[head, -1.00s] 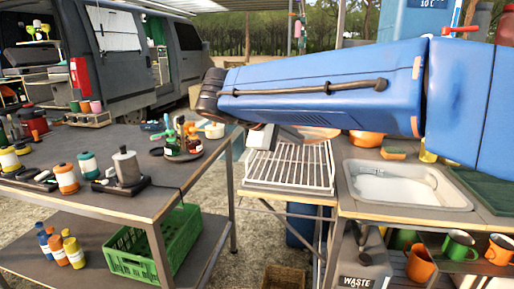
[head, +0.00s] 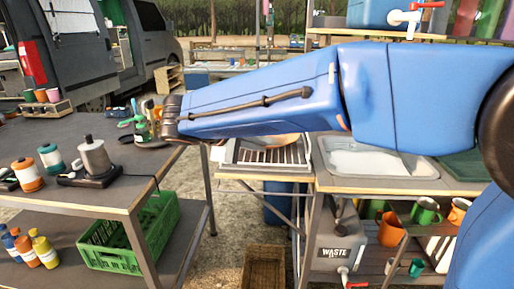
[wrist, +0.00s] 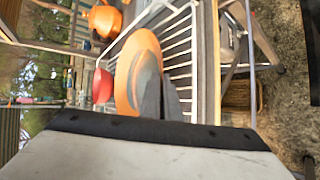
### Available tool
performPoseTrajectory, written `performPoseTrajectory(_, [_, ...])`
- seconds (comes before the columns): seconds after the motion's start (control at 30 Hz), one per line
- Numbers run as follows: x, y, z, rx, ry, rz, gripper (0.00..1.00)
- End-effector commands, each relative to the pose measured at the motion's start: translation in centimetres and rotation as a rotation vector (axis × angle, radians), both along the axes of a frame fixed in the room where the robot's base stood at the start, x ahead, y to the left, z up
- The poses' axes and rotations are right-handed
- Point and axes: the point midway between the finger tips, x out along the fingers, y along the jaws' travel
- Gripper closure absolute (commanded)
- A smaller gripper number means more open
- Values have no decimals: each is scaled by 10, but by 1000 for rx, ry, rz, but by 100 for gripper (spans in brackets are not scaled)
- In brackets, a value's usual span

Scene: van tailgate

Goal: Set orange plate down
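The orange plate (wrist: 122,78) is in the wrist view, tilted steeply, with the white wire rack (wrist: 178,50) close beside it. The grey fingers of my gripper (wrist: 161,100) are close together at the plate's near edge and appear shut on its rim. I cannot tell whether the plate touches the rack. In the head view a strip of the orange plate (head: 285,139) shows under my blue arm, above the rack (head: 262,157). My arm hides the fingers there.
A red bowl (wrist: 103,85) is close beside the plate. An orange pot (wrist: 104,19) stands farther off. The sink (head: 372,162) is right of the rack. A dark table (head: 120,170) with bottles stands left, across a gap.

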Motion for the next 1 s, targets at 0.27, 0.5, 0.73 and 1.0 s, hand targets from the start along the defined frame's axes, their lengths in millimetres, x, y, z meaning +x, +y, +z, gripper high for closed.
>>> performPoseTrajectory(0.27, [0,0,-7,0,-1,0,100])
performPoseTrajectory(0.5, [0,0,-9,0,0,0,90])
performPoseTrajectory(0.73, [0,0,-9,0,0,0,90])
performPoseTrajectory(1.0, [-15,14,5,2,-1,2,90])
